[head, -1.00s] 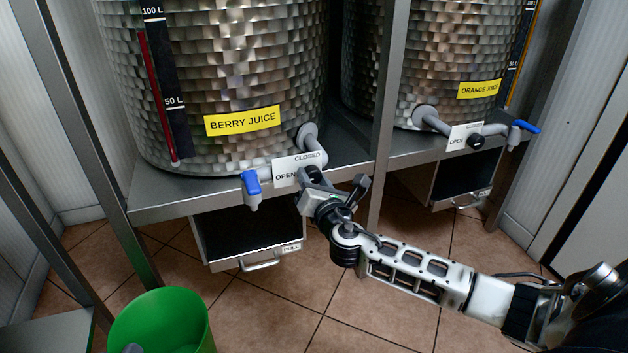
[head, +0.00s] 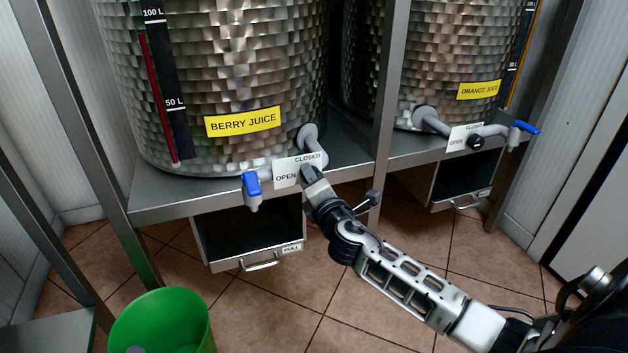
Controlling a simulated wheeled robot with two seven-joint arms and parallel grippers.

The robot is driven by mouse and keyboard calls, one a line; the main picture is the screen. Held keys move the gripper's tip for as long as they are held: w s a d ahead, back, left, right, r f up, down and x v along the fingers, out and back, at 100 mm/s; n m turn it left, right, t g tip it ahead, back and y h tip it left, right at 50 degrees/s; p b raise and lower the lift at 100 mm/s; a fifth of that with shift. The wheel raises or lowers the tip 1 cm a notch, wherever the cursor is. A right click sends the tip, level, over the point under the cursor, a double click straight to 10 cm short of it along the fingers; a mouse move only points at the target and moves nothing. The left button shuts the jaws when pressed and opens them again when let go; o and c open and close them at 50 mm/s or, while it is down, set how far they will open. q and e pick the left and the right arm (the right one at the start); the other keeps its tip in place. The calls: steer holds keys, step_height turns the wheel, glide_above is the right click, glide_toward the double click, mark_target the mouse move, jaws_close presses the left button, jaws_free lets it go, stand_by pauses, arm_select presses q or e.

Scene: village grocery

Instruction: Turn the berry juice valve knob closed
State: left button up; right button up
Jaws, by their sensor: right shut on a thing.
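The berry juice tank (head: 215,65) is a hammered metal drum with a yellow BERRY JUICE label (head: 243,122). A grey pipe leaves it low at the right, with a white OPEN/CLOSED plate (head: 285,170) on it. My right gripper (head: 309,174) is at the right part of this plate, shut on the black berry juice valve knob (head: 306,169). The gripper hides most of the knob, so its exact setting cannot be read. A blue-handled tap (head: 251,187) sits at the pipe's left end. My left gripper is out of view.
An orange juice tank (head: 440,60) stands at the right with its own black knob (head: 475,142) and blue tap (head: 525,127). A steel post (head: 387,100) rises between the tanks. A drawer box (head: 250,237) hangs below the shelf. A green bucket (head: 160,320) stands at the lower left.

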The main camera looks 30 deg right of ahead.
arm_select(q)
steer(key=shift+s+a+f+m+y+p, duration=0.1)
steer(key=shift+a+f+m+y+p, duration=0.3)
steer(key=shift+p, duration=0.75)
arm_select(e)
steer(key=shift+m+y, duration=0.3)
steer(key=shift+m, duration=4.8)
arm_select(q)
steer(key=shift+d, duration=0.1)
arm_select(e)
steer(key=o, duration=1)
steer(key=shift+s, duration=0.1)
